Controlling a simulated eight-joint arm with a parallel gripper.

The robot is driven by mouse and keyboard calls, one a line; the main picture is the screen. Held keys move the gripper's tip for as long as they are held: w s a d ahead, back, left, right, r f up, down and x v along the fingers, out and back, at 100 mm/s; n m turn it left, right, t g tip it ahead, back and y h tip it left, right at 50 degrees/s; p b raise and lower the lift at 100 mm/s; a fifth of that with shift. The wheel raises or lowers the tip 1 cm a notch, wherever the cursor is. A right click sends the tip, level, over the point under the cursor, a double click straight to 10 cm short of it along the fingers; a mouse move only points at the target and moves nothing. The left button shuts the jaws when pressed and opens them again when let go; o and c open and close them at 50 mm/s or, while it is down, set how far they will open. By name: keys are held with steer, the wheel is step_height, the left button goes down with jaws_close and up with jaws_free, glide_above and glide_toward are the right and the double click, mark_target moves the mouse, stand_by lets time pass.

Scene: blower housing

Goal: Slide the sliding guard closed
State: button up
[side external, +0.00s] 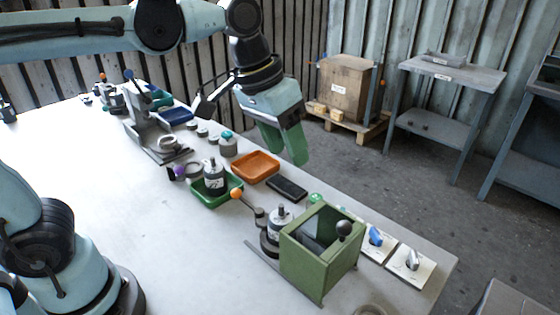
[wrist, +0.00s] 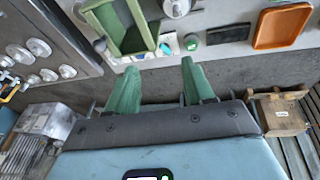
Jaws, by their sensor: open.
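The green blower housing (side external: 303,270) stands at the table's near right end. Its top is open and shows a dark interior. A black ball knob (side external: 344,229) stands at its right side; I take it to be on the sliding guard, but the guard's own edges are hard to tell. My gripper (side external: 286,147) is open and empty, in the air above and behind the housing. Its green fingers (wrist: 160,75) are apart and touch nothing.
A motor with an orange-knobbed lever (side external: 237,194) stands left of the housing. Switch plates (side external: 411,266) lie to its right. A black slab (side external: 287,188), an orange tray (side external: 255,158) and a green tray (side external: 201,195) lie farther left. The table's front left is clear.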

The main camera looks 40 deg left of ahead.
mark_target(344, 221)
steer(key=w+d+r+m+g, duration=0.1)
steer(key=d+r+g, duration=0.2)
steer(key=d, duration=0.7)
steer(key=f, duration=0.4)
steer(key=d+f, duration=0.1)
steer(key=f, duration=0.2)
steer(key=d+f, duration=0.1)
steer(key=f, duration=0.3)
steer(key=shift+s+d+f, duration=0.1)
steer(key=shift+s+f, duration=0.15)
steer(key=shift+f, duration=0.05)
steer(key=shift+c, duration=0.3)
jaws_close()
